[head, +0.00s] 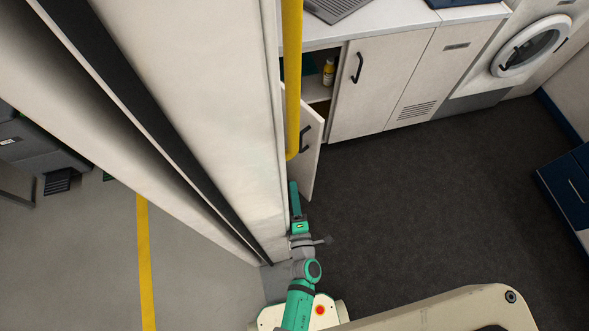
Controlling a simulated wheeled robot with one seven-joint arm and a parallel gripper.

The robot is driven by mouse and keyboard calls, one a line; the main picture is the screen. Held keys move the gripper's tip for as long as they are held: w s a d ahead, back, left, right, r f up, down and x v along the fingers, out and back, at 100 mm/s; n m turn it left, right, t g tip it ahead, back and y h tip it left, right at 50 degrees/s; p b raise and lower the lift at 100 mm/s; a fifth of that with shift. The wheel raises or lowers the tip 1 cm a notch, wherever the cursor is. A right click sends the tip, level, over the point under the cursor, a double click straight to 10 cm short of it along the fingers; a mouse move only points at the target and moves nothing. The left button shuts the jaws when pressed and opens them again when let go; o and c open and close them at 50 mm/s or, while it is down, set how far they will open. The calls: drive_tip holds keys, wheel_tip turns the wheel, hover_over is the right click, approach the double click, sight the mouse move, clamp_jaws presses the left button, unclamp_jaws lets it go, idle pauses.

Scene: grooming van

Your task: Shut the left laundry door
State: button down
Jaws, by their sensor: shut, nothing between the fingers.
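The left laundry door (311,150) is a pale cabinet door with a dark handle, standing open and swung out from the counter towards me. Its left part is hidden behind a yellow pole and a wall panel. Behind it the cupboard opening (317,88) shows a shelf with a yellow bottle. My gripper (294,187) is shut and empty, just left of the door's near lower end, between it and the wall panel. I cannot tell whether it touches the door.
The yellow pole (292,80) and pale wall panel (225,110) stand close on the left. A shut cabinet door (380,85) and a washing machine (530,48) line the counter. Dark floor (430,200) is clear to the right. Blue drawers (570,190) stand far right.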

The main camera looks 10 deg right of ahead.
drive_tip(key=w+d, duration=0.4)
drive_tip(key=w, duration=0.7)
drive_tip(key=shift+w+d, duration=0.1)
drive_tip(key=shift+w, duration=0.05)
